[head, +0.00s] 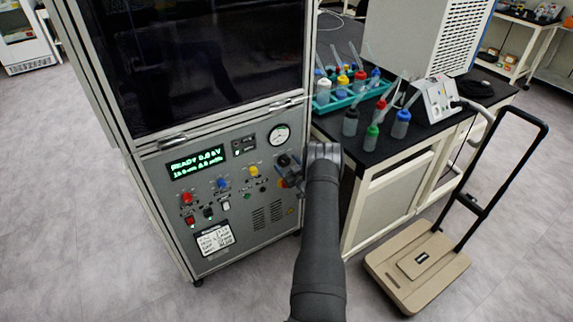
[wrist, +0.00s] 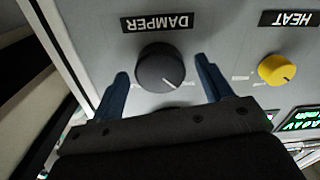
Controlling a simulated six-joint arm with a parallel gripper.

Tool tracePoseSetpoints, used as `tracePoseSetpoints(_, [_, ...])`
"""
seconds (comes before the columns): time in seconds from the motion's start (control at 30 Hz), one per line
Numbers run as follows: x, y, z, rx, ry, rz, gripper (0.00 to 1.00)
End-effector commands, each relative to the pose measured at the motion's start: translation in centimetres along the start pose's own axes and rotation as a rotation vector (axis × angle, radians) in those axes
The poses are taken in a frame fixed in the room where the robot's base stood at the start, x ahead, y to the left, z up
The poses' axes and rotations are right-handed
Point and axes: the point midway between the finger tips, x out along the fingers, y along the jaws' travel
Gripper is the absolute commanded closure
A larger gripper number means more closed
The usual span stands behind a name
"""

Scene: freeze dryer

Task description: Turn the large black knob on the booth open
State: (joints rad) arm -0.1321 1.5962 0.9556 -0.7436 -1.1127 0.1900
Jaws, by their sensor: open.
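The large black knob (wrist: 160,68) is on the booth's grey front panel (head: 225,185), beside a label reading DAMPER in the wrist view. My gripper (wrist: 162,85) is open, with one dark blue finger on each side of the knob and gaps visible between fingers and knob. In the head view the knob (head: 284,160) shows just left of my arm's end, and my gripper (head: 292,172) is at the panel's right side, partly hidden by my arm.
A yellow knob (wrist: 276,69) labelled HEAT sits right of the black knob in the wrist view. A pressure gauge (head: 279,135) is above the black knob. A dark bench (head: 440,135) with bottles stands right of the booth, and a hand cart (head: 415,262) stands on the floor.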

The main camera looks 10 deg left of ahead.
Motion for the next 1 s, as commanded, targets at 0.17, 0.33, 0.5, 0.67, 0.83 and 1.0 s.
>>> tracePoseSetpoints(0.17, [0.66,-0.05,0.0,0.0,0.0,0.0,0.28])
tracePoseSetpoints(0.33, [0.66,-0.03,-0.01,0.0,0.0,0.0,0.28])
tracePoseSetpoints(0.5, [0.65,-0.02,-0.02,0.0,0.0,0.0,0.52])
tracePoseSetpoints(0.67, [0.64,-0.02,-0.02,0.0,0.0,0.0,0.73])
tracePoseSetpoints(0.83, [0.64,-0.02,-0.02,0.01,0.0,0.0,0.73])
tracePoseSetpoints(1.0, [0.64,-0.01,-0.01,0.063,0.0,-0.001,0.73])
